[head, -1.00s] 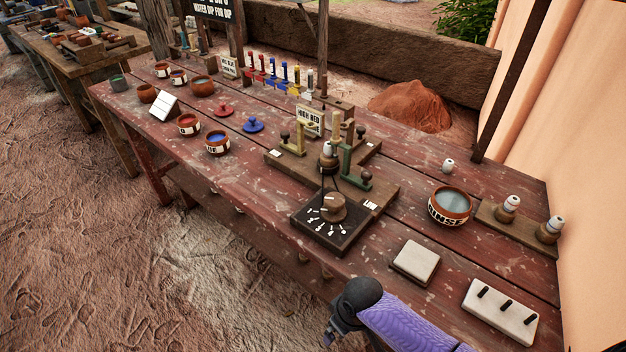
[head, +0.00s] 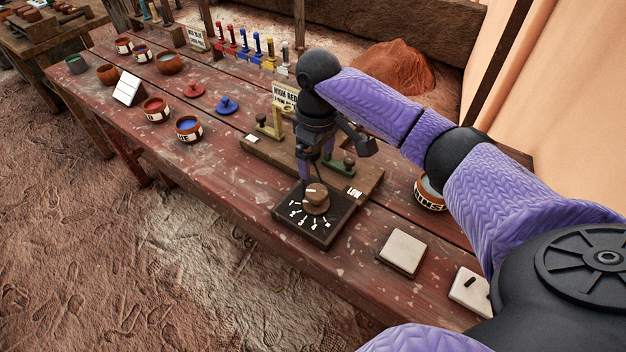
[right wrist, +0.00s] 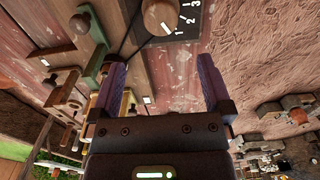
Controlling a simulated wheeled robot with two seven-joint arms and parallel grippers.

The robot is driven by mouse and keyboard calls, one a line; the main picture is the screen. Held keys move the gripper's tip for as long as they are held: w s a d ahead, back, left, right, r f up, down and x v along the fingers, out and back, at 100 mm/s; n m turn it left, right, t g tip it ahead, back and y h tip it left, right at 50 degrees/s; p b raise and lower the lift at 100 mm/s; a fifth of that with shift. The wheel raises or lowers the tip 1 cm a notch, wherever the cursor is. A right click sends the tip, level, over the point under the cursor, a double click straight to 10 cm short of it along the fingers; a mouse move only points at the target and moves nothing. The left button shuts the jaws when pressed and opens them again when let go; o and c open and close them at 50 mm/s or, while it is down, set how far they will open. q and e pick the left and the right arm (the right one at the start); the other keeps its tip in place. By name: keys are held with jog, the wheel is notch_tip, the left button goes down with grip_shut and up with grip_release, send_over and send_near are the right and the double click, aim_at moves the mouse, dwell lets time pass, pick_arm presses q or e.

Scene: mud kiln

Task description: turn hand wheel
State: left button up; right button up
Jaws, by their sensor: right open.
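The likeliest hand wheel is a round brown knob (head: 316,197) on a black square dial plate (head: 325,230) with white number marks, on the red-brown table. In the right wrist view the knob (right wrist: 160,15) shows at the top edge, beyond my fingertips, with a white pointer line. My right gripper (head: 316,165) points down just behind the knob, over the wooden stand. Its two purple fingers (right wrist: 161,64) are spread in the right wrist view, with nothing held between them. I see no contact with the knob. My left gripper is not in view.
A wooden stand (head: 262,155) with small levers lies behind the dial plate. A green lever (head: 340,168) stands close right of my gripper. A rinse bowl (head: 428,192) is partly hidden by my arm. A pale square block (head: 402,252) lies right of the dial; the table left of it is clear.

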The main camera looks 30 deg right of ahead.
aim_at(317, 191)
notch_tip(317, 191, down, 9)
jog(key=b, duration=0.3)
jog(key=shift+f+b, duration=0.35)
jog(key=shift+f, duration=0.05)
